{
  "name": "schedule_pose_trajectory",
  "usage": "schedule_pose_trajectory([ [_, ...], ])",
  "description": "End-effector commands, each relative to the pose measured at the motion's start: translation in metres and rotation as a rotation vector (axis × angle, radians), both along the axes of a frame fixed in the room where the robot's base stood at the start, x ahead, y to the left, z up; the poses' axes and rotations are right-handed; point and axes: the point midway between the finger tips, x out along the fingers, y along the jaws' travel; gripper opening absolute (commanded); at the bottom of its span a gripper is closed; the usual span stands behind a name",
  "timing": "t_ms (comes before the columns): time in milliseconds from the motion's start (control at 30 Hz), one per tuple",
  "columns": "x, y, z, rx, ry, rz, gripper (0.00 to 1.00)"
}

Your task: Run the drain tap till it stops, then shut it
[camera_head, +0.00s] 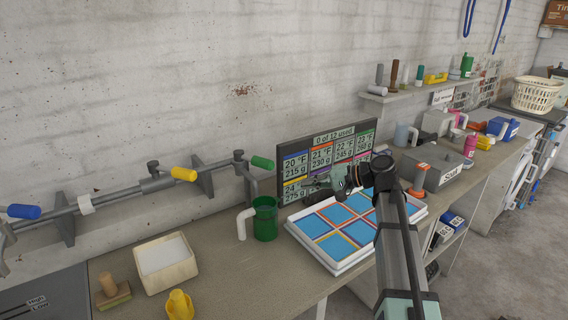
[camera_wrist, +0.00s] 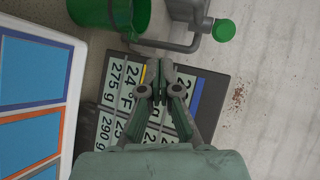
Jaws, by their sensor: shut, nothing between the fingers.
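A grey pipe (camera_head: 110,198) runs along the wall with blue (camera_head: 24,211), yellow (camera_head: 184,174) and green (camera_head: 262,162) tap handles. The green handle is at the pipe's right end; its round end (camera_wrist: 223,30) shows in the wrist view beside a grey pipe fitting (camera_wrist: 188,12). A green container (camera_head: 265,220) stands on the bench below that end; its rim also shows in the wrist view (camera_wrist: 112,14). I cannot make out any flowing liquid. My gripper (camera_head: 308,183) is shut and empty, right of the green tap, before the display board; its fingers show in the wrist view (camera_wrist: 160,72).
A white tray with blue panels (camera_head: 291,226) lies under my arm. A cream tub (camera_head: 165,284), a yellow object (camera_head: 179,305) and a wooden-handled block (camera_head: 111,296) are at the left. Bare bench (camera_head: 225,272) lies between.

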Motion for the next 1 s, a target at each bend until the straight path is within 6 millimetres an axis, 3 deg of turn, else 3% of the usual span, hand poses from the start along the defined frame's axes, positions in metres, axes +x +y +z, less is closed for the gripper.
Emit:
schedule_pose_trajectory([
  [100, 0.014, 0.009, 0.036, 0.143, -0.112, 0.029, 0.00],
  [267, 0.015, 0.013, 0.065, 0.243, -0.232, 0.041, 0.00],
  [467, 0.020, 0.024, 0.066, 0.230, -0.269, 0.046, 0.00],
  [1000, 0.043, 0.099, 0.060, 0.229, -0.265, 0.046, 0.00],
])
